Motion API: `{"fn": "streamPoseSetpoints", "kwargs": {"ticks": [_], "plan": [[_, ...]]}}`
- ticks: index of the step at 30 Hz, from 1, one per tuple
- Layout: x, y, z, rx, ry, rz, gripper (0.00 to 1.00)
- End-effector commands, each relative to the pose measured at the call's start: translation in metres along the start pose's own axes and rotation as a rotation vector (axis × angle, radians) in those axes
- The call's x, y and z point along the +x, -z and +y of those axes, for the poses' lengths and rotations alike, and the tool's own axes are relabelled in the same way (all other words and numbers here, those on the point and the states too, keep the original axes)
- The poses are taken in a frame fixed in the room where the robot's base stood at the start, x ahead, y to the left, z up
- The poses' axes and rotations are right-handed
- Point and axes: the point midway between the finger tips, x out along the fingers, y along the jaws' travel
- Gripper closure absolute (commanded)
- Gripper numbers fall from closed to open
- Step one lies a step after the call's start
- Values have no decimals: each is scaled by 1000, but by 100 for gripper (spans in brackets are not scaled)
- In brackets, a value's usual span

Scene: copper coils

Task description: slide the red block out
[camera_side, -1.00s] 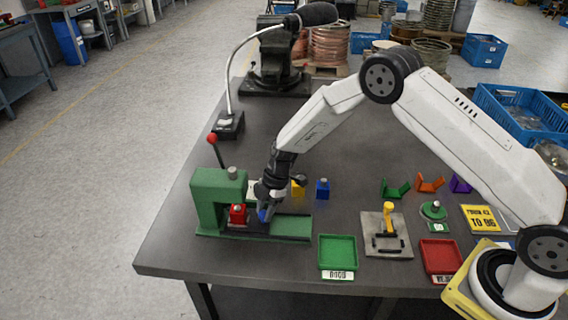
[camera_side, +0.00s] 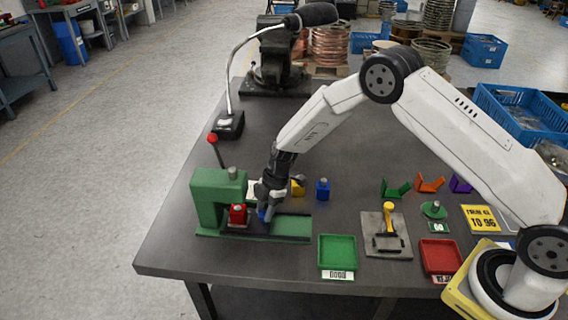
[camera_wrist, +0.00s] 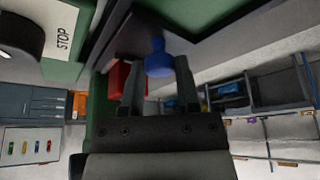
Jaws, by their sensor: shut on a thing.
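The red block (camera_side: 238,214) sits in the green press (camera_side: 208,195), on its low green bed, left of my gripper. My gripper (camera_side: 266,213) points down over the bed, just right of the red block. It is shut on a small blue knob (camera_side: 263,215), which is mostly hidden by the fingers in the side view. In the wrist view the blue knob (camera_wrist: 158,58) shows at the fingertips, and the red block (camera_wrist: 118,77) shows to their left, partly behind a finger.
The press has a lever with a red ball (camera_side: 212,138). A green tray (camera_side: 338,252) and a red tray (camera_side: 440,257) lie to the right. The bed's right end (camera_side: 292,227) is clear.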

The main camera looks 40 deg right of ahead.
Motion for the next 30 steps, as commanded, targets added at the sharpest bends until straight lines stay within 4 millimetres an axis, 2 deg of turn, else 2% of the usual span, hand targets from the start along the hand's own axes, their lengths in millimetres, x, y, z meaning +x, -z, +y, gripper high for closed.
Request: {"fn": "streamPoseSetpoints", "kwargs": {"ticks": [8,30], "plan": [[-5,-8,-8,1,-2,2,100],[-34,-78,-82,3,-5,0,100]]}}
